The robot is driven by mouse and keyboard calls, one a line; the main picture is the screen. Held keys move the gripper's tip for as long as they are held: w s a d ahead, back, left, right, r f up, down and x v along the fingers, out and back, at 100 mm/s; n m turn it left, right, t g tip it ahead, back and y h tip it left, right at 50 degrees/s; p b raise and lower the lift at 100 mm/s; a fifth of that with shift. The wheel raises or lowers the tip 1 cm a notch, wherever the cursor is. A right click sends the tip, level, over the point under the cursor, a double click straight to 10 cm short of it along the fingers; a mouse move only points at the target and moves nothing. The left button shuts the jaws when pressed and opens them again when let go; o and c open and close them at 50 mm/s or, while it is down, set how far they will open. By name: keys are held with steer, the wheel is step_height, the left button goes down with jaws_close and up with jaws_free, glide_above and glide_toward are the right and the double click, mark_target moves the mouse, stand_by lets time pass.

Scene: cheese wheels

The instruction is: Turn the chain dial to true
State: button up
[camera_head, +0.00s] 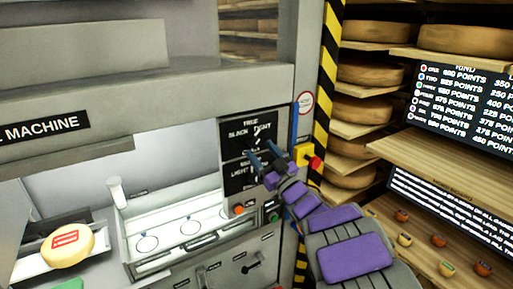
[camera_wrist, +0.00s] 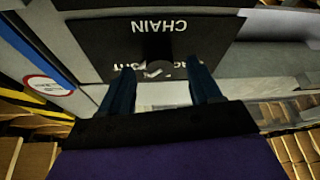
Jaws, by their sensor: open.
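The chain dial is on a black panel (camera_wrist: 85,40) marked CHAIN, upside down in the wrist view. Its dark knob (camera_wrist: 158,45) blends into the panel, and its exact angle is hard to read. In the head view the upper black panel (camera_head: 232,128) shows TRUE at the top and BLACK and POINT lower down. My gripper (camera_head: 264,155) is in front of this panel's lower part and hides some of it. In the wrist view my gripper (camera_wrist: 161,78) is open, its two blue fingers apart below the knob. I cannot tell whether they touch it.
A lower panel (camera_head: 238,176) reads LIGHT. A red button on a yellow box (camera_head: 310,158) is close right of my gripper. A striped post (camera_head: 326,95) stands beside shelves of cheese wheels (camera_head: 370,74). A cheese with a red mark (camera_head: 68,245) sits at left.

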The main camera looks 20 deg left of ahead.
mark_target(257, 145)
steer(key=shift+x, duration=1.75)
steer(key=shift+c, duration=0.4)
steer(key=c, duration=0.9)
steer(key=shift+c, duration=0.2)
steer(key=shift+d+n, duration=0.1)
steer(key=shift+n, duration=0.3)
steer(key=n+g, duration=0.2)
steer(key=n, duration=0.1)
steer(key=n+g+y, duration=0.1)
steer(key=n, duration=0.2)
steer(key=shift+w+d+n+g+p, duration=0.1)
steer(key=shift+w+n+g+p, duration=0.05)
steer(key=shift+n+g+p, duration=0.25)
steer(key=shift+n+g, duration=0.8)
steer(key=shift+n, duration=1.5)
